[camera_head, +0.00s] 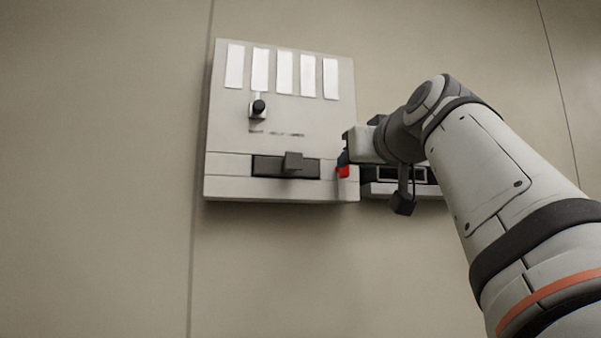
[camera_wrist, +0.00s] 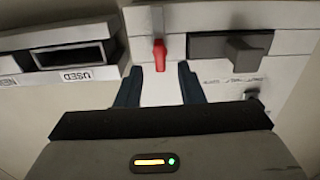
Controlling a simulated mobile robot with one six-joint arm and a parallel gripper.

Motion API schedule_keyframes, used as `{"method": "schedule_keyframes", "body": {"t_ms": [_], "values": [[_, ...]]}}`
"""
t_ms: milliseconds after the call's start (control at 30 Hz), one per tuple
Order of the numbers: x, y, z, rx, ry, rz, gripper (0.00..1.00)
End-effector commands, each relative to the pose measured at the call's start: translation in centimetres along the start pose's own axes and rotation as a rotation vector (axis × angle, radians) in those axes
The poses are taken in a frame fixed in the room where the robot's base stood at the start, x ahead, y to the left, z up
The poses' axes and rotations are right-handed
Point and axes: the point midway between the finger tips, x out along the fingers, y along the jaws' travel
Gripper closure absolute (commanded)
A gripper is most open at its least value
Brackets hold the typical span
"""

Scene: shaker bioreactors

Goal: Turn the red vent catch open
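The red vent catch (camera_wrist: 159,55) is a small red lever on the pale wall panel (camera_head: 230,187). In the wrist view it stands upright in the picture, between the lines of my two fingers and just beyond their tips. In the head view the red catch (camera_head: 343,172) shows at the panel's lower right corner, partly hidden by my gripper (camera_head: 343,160). In the wrist view my gripper (camera_wrist: 158,72) has its dark blue fingers spread apart, with nothing between them. I cannot tell whether a finger touches the catch.
A dark recessed slot with a grey handle (camera_head: 293,162) is beside the catch. A black knob (camera_head: 259,107) and several white strips are higher on the panel. A bin labelled USED (camera_wrist: 75,58) is on the catch's other side. The wall left of the panel is bare.

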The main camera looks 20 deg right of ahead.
Motion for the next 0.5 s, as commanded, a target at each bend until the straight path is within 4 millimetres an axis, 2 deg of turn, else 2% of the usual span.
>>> {"method": "schedule_keyframes", "body": {"t_ms": [33,200,500], "values": [[-0.9,0.1,0.2,-0.002,0.0,0.004,0.65],[-2.6,0.1,0.2,0.001,-0.002,0.002,0.65],[-3.1,0.0,0.1,0.0,-0.002,0.0,0.65]]}}
